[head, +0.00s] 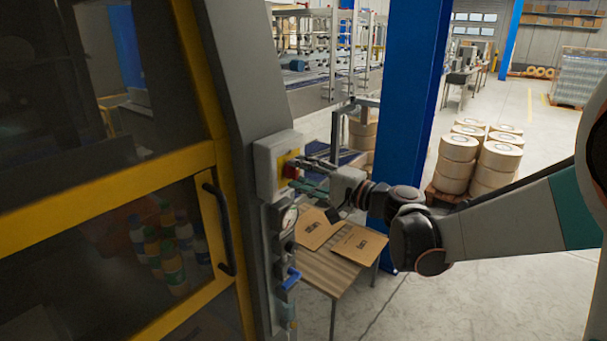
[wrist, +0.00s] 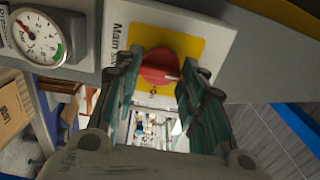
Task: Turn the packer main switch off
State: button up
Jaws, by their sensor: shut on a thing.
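The packer main switch is a red rotary knob (wrist: 160,67) on a yellow plate (wrist: 186,46), with the words "Main s..." partly readable beside it in the wrist view. In the head view its light grey box (head: 266,168) is fixed to the grey machine post, and the red knob (head: 290,171) shows at the fingertips. My gripper (wrist: 158,75) has one finger on each side of the knob and is shut on it. It also shows in the head view (head: 300,170), reaching in from the right. The fingers hide parts of the plate and label.
A pressure gauge (head: 289,218) and blue-handled valve (head: 291,278) sit below the switch box. The yellow-framed door (head: 100,190) with a black handle (head: 220,230) is at left. A table with flat cartons (head: 358,244) and a blue column (head: 405,100) stand behind my gripper.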

dwell(0.4)
jog(key=o, duration=1.1)
jog(key=shift+c, duration=0.2)
jog(key=v, duration=1.2)
jog(key=s+a+f+n+g+h, duration=0.1)
jog(key=s+f+n+g+h, duration=0.2)
jog(key=s+f+h, duration=0.55)
jog(key=s+d+f+n+h, duration=0.1)
jog(key=s+d+n+h, duration=0.1)
jog(key=s+d, duration=0.3)
jog(key=s+d+f+n+h, duration=0.1)
jog(key=s+d, duration=0.4)
jog(key=s, duration=0.5)
jog(key=n+h, duration=0.1)
jog(key=h, duration=0.1)
jog(key=shift+d+f+n+g+h, duration=0.2)
jog(key=shift+d+n+g+h, duration=0.1)
jog(key=shift+d+g+h, duration=0.1)
